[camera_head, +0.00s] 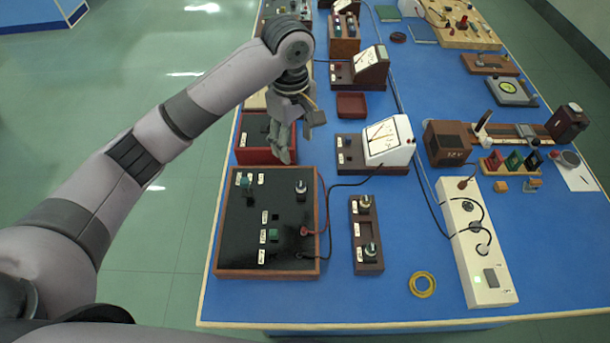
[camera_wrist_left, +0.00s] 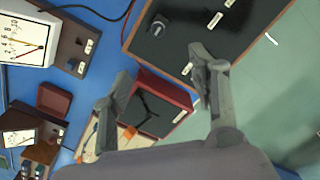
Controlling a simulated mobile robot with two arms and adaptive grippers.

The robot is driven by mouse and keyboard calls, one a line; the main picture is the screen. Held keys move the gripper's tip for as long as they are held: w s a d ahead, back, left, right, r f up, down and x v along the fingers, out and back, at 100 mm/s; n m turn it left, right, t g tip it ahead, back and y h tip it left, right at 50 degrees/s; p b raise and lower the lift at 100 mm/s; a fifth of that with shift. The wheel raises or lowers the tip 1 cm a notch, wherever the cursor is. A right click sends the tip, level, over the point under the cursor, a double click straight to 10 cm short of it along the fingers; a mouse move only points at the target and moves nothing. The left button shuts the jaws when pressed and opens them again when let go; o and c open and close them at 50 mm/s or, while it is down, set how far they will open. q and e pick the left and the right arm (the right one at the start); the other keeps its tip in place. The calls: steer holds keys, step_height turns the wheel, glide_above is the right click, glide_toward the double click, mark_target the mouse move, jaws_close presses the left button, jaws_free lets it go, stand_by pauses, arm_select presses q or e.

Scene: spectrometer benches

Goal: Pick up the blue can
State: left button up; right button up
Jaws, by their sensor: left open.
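I cannot make out a blue can in either view. My left gripper (camera_head: 296,138) is open and empty, hanging over the left side of the blue bench beside a red open box (camera_head: 264,157). In the left wrist view its two fingers (camera_wrist_left: 160,72) are spread apart, with the red box (camera_wrist_left: 165,82) below and between them and nothing gripped. The gripper and wrist hide part of the box and bench in the head view. My right gripper is not in view.
A black-topped panel (camera_head: 238,225) lies in front of the gripper on the blue bench (camera_head: 390,290). White-faced meters (camera_head: 390,141) stand to the right, with cables between. A white power strip (camera_head: 464,235) and a yellow tape ring (camera_head: 422,279) lie at the right.

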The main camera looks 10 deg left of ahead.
arm_select(q)
steer(key=d, duration=0.2)
glide_above(301, 185)
step_height(301, 185, down, 6)
steer(key=shift+s+a+f+p, duration=0.1)
steer(key=shift+a+f+p, duration=0.05)
steer(key=shift+f+p, duration=0.15)
steer(key=f, duration=0.3)
steer(key=shift+w+f, duration=0.3)
steer(key=shift+f, duration=0.1)
steer(key=shift+s+f+p, duration=0.1)
steer(key=shift+f+p, duration=0.3)
step_height(301, 185, down, 4)
steer(key=shift+s+r+p, duration=0.15)
steer(key=shift+p, duration=0.4)
steer(key=shift+f, duration=0.5)
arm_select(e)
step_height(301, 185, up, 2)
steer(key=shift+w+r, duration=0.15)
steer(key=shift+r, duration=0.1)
